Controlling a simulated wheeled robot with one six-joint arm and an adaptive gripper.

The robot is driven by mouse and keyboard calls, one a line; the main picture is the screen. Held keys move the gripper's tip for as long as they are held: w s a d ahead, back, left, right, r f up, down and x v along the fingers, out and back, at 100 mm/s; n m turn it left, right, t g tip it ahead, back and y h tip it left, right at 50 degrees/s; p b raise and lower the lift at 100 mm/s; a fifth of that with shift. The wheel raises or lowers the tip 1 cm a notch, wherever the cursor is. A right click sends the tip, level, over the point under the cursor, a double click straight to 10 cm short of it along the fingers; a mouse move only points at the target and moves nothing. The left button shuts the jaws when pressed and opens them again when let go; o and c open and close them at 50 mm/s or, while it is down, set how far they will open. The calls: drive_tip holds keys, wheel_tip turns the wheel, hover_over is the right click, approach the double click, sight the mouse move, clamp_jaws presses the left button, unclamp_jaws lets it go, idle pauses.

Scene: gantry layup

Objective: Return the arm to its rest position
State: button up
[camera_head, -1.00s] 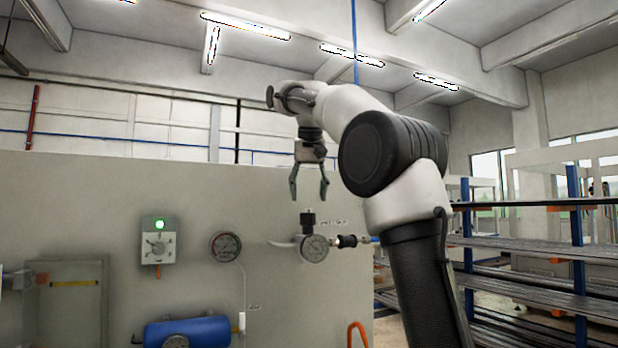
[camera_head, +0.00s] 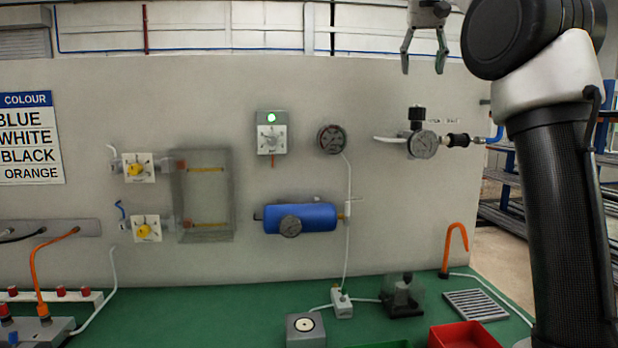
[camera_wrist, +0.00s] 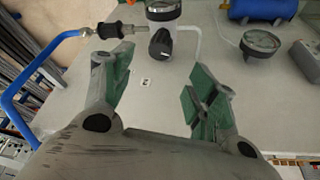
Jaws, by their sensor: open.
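My gripper (camera_head: 424,66) is at the upper right in the head view, in front of the top of the grey panel. Its two fingers point down and are spread apart with nothing between them. It also shows in the wrist view (camera_wrist: 158,90), open and empty, with green pads on the fingers. The regulator with a gauge and black knob (camera_head: 422,143) is on the panel below the gripper in the head view. The same black knob (camera_wrist: 161,42) appears beyond the fingertips in the wrist view, apart from them. My arm fills the right side of the head view.
The grey panel (camera_head: 330,80) carries a pressure gauge (camera_head: 332,139), a blue tank (camera_head: 305,218), a green-lit dial box (camera_head: 271,138) and yellow-knobbed valves (camera_head: 137,168). A green bench (camera_head: 240,310) below holds a red tray (camera_head: 464,336) and an orange hook (camera_head: 456,240). Shelving stands at right.

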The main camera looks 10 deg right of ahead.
drive_tip(key=s+f+n, duration=0.2)
drive_tip(key=s+f, duration=1.3)
drive_tip(key=f, duration=0.3)
drive_tip(key=s+f+n+y, duration=0.1)
drive_tip(key=s+f+n, duration=0.1)
drive_tip(key=s+f, duration=1.3)
wheel_tip(320, 180, down, 4)
drive_tip(key=shift+d+y, duration=0.15)
drive_tip(key=shift+y, duration=0.15)
